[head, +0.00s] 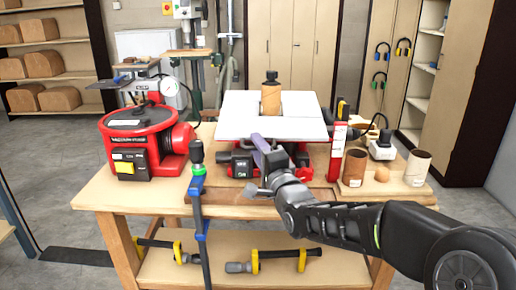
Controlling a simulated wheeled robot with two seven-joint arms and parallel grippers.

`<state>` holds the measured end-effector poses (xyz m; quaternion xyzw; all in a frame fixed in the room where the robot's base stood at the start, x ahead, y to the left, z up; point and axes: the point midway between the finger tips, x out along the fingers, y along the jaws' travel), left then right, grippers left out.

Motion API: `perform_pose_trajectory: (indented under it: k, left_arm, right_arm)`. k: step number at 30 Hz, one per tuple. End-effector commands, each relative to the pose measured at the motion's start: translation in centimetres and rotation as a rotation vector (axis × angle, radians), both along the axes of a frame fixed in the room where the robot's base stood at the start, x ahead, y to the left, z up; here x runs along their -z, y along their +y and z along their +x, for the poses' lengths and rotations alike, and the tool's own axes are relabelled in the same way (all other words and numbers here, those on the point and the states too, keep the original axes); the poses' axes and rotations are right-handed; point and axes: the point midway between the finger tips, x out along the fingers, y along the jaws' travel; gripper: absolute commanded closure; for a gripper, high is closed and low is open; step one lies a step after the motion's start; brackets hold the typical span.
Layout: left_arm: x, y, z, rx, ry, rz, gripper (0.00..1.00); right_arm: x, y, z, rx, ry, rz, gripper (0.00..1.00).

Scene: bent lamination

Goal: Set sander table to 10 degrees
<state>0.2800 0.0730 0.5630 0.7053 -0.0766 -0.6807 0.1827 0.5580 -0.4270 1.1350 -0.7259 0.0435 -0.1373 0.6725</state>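The sander stands on the workbench, with a flat white table (233,127) around a brown sanding spindle (271,101) with a black top. Its red and dark base (242,165) shows below the table. The white table looks close to level; I cannot read its angle. My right gripper (260,147) is at the front of the sander, just under the table's front edge. I cannot tell whether its fingers touch anything or are open. A red upright piece with a white label (338,150) stands at the sander's right. My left gripper is not in view.
A red round machine (135,140) stands on the bench at left. A blue and green clamp (198,190) stands at the front edge. Brown cylinders (354,167) and a charger-like box (381,146) are at right. The bench's left front (110,193) is clear.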

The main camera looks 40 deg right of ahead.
Motion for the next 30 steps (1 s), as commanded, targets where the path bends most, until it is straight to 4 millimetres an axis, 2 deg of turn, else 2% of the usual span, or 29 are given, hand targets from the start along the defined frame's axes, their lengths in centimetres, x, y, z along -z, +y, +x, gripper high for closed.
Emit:
perform_pose_trajectory:
  k: [5,15,18,30]
  left_arm:
    - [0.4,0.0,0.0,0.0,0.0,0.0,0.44]
    - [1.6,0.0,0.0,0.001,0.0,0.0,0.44]
    - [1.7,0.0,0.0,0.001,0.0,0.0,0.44]
    - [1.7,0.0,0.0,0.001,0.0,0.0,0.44]
  right_arm:
    - [0.2,0.3,-1.1,-0.001,-0.001,-0.001,0.69]
    - [0.9,1.5,-6.0,0.001,-0.004,-0.001,0.69]
    - [1.0,1.8,-6.9,0.0,-0.002,-0.001,0.69]
    - [1.1,1.9,-7.5,0.0,0.0,0.0,0.69]
